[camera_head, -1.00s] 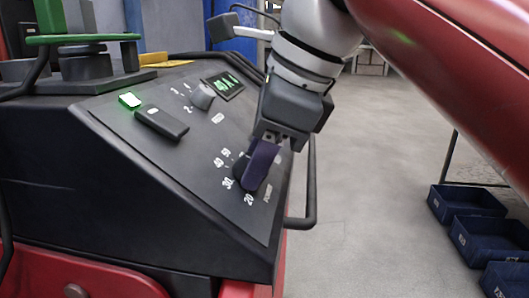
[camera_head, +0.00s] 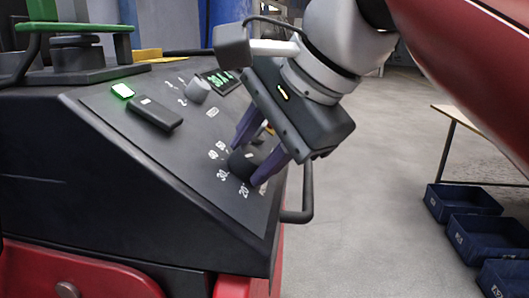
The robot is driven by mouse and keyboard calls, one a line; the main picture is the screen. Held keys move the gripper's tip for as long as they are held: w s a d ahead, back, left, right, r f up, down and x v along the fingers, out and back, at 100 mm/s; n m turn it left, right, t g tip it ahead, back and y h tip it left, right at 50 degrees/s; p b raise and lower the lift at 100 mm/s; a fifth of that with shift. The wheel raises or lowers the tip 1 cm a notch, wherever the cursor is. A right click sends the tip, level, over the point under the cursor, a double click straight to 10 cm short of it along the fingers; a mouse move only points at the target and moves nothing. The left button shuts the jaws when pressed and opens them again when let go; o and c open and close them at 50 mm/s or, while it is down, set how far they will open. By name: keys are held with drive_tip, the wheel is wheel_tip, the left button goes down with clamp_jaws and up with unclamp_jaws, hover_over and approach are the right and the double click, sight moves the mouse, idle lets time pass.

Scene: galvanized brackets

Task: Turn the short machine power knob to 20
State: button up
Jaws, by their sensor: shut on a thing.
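The black power knob (camera_head: 241,164) sits low on the right of the sloped dark panel, beside white numbers that include 20, 30 and 50. My gripper (camera_head: 248,163) is over it, its two purple fingers on opposite sides of the knob and shut on it. The gripper body is tilted and hides part of the dial's upper right. Which number the knob points to is not clear. The small display (camera_head: 219,81) glows green and appears to read 30 A, partly hidden by my arm.
A smaller grey knob (camera_head: 197,91), a black lever switch (camera_head: 155,113) and a lit green button (camera_head: 123,91) lie further left on the panel. A black handle bar (camera_head: 306,200) runs along the panel's right edge. Blue bins (camera_head: 487,240) stand on the floor at right.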

drive_tip(key=n, duration=0.2)
drive_tip(key=n+y+b, duration=0.1)
drive_tip(key=n, duration=0.1)
drive_tip(key=shift+d+f+n, duration=0.1)
drive_tip(key=shift+f+n, duration=0.05)
drive_tip(key=shift+n, duration=0.15)
drive_tip(key=shift+d+n+y+b, duration=0.1)
drive_tip(key=shift+n+y+b, duration=0.75)
drive_tip(key=shift+n, duration=1.45)
drive_tip(key=o, duration=1)
drive_tip(key=p+v, duration=0.1)
drive_tip(key=v, duration=0.6)
drive_tip(key=shift+s+d+r, duration=0.1)
drive_tip(key=shift+d+r, duration=0.15)
drive_tip(key=shift+d, duration=0.05)
